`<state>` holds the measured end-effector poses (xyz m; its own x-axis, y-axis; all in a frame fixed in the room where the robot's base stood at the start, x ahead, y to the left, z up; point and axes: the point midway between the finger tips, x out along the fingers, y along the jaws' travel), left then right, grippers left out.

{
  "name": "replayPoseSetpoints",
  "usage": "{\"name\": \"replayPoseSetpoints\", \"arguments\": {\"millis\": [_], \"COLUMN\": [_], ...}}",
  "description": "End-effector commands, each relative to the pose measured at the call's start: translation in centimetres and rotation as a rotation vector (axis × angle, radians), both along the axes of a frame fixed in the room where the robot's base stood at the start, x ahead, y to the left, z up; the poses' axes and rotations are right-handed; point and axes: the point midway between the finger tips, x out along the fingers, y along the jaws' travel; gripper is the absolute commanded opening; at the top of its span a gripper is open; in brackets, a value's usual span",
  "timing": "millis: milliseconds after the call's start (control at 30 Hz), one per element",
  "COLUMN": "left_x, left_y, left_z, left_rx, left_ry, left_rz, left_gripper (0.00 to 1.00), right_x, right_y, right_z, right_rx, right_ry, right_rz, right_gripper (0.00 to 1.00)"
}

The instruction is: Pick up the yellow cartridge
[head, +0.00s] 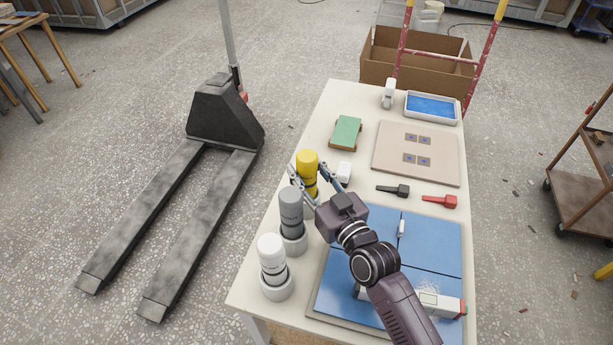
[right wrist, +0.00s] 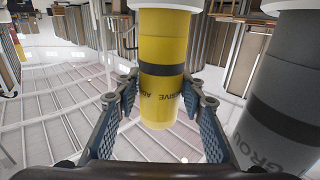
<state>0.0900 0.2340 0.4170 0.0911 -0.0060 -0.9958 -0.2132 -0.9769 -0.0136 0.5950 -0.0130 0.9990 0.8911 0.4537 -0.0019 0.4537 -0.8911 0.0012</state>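The yellow cartridge (head: 307,162) stands upright on the left side of the white table, with a dark band around it. In the right wrist view the yellow cartridge (right wrist: 163,50) appears upside down, with printed lettering below the band. My right gripper (head: 309,170) reaches it from the front right. Its fingers (right wrist: 160,82) are spread on either side of the cartridge, with a narrow gap at the left finger. The cartridge's foot is partly hidden by the gripper. My left gripper is not in view.
A grey cartridge (head: 291,208) and a white cartridge (head: 271,252) stand in round holders close in front. The grey cartridge (right wrist: 285,90) is beside the right finger.

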Motion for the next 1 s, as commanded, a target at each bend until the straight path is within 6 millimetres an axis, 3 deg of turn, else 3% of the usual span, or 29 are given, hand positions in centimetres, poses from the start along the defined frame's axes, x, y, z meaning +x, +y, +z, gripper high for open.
{"name": "replayPoseSetpoints", "arguments": {"millis": [333, 700, 1000], "left_x": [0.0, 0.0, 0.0], "left_y": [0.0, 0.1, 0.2], "left_z": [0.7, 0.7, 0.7], "left_rx": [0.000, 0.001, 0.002], "left_ry": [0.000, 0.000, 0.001], "left_rz": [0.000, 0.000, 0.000], "left_gripper": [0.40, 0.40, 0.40], "right_x": [4.3, 4.9, 4.8], "right_y": [2.2, 2.5, 2.5], "right_z": [0.2, 0.0, 0.0], "right_rx": [0.000, 0.001, 0.001], "right_ry": [-0.001, 0.000, 0.000], "right_rz": [0.001, 0.000, 0.000], "right_gripper": [0.37, 0.36, 0.03]}}
